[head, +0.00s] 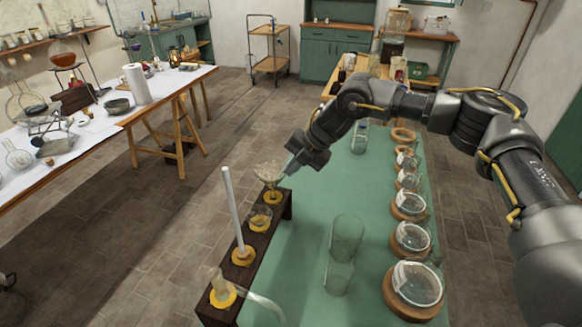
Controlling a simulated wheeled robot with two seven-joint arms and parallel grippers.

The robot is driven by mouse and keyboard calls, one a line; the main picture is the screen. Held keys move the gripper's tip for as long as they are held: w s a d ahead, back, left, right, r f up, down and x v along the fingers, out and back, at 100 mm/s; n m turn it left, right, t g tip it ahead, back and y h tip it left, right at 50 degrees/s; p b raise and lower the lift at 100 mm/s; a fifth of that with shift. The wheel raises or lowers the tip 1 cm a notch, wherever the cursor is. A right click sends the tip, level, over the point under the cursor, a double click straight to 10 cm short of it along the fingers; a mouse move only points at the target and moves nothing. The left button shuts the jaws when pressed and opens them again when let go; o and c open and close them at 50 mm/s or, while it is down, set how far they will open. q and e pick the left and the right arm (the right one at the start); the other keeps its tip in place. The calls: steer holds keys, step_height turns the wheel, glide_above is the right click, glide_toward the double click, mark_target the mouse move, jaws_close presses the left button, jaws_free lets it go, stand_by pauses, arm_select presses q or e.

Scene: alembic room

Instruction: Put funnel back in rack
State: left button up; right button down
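A clear glass funnel (268,171) is upright at the far end of the dark wooden rack (258,272), over the farthest yellow ring (272,197). Whether its stem is fully seated in that ring is hard to tell. My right gripper (288,168) reaches in from the right, its fingertips at the right side of the funnel's rim. The fingers are small and dark against the glass, so their opening and grip do not show clearly. My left gripper is not in view.
The rack's nearer rings hold a small glass piece (260,218), a tall white rod (228,205) and a bent glass tube (255,300). Two clear beakers (347,236) stand mid-table. Round flasks (415,284) on cork rings line the right side. The green tabletop (305,225) between is clear.

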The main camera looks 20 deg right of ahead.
steer(key=shift+f+b, duration=1.05)
steer(key=shift+f, duration=1.1)
stand_by(3.4)
steer(key=c, duration=1.6)
jaws_free()
steer(key=shift+o, duration=0.2)
steer(key=shift+s+r, duration=0.1)
step_height(320, 180, up, 7)
steer(key=p, duration=0.5)
